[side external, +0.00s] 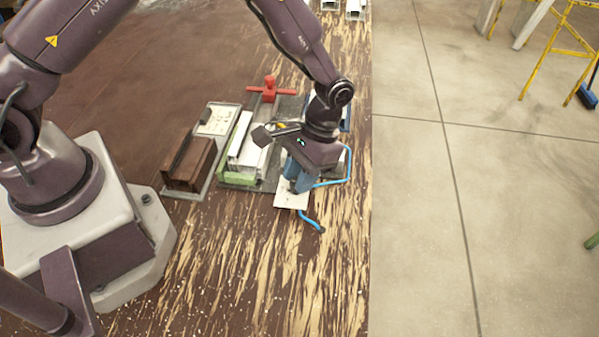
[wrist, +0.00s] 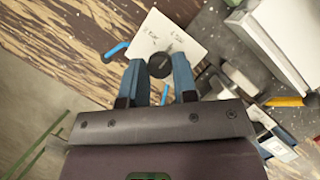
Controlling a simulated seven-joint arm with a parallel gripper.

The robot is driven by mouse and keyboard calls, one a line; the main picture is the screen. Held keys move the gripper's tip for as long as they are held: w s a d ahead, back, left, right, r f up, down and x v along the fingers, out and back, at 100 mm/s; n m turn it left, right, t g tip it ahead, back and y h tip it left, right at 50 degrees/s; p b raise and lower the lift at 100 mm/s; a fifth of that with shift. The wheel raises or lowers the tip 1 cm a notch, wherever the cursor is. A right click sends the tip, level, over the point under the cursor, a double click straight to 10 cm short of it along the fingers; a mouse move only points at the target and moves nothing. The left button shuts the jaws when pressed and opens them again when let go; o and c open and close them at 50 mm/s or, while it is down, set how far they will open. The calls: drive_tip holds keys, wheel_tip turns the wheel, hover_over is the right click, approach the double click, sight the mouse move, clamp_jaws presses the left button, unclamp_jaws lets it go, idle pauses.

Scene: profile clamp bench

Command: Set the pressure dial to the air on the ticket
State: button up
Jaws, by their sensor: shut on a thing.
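The pressure dial is a round black knob (wrist: 160,66) on a white plate (wrist: 165,35) with small handwritten-looking marks that I cannot read. The plate also shows in the side view (side external: 290,201), where my gripper hides the knob. My gripper (wrist: 160,75) points down over the plate, its two blue fingers shut on the knob from both sides. In the side view my gripper (side external: 299,188) is at the plate. A pale card (side external: 217,120) with dark marks, perhaps the ticket, lies on a grey board left of the clamp; its text is too small to read.
A clamp with a red handle (side external: 270,91) stands behind, with a white profile (side external: 242,145) and a green block (side external: 237,179) in front. Brown profiles (side external: 190,163) lie left. A blue hose (side external: 312,221) runs beside the plate. The worn bench is clear in front.

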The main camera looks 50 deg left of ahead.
idle(0.4)
drive_tip(key=o, duration=0.9)
drive_tip(key=v, duration=1.3)
drive_tip(key=s+a+r+t, duration=0.3)
drive_tip(key=s+r, duration=0.3)
drive_tip(key=s+a+r+t, duration=0.3)
drive_tip(key=s+a+r, duration=0.1)
drive_tip(key=s+r, duration=0.2)
drive_tip(key=s+a+r+t, duration=0.4)
drive_tip(key=s+r, duration=0.2)
drive_tip(key=s, duration=0.1)
drive_tip(key=shift+s+r, duration=0.3)
drive_tip(key=shift+s, duration=0.1)
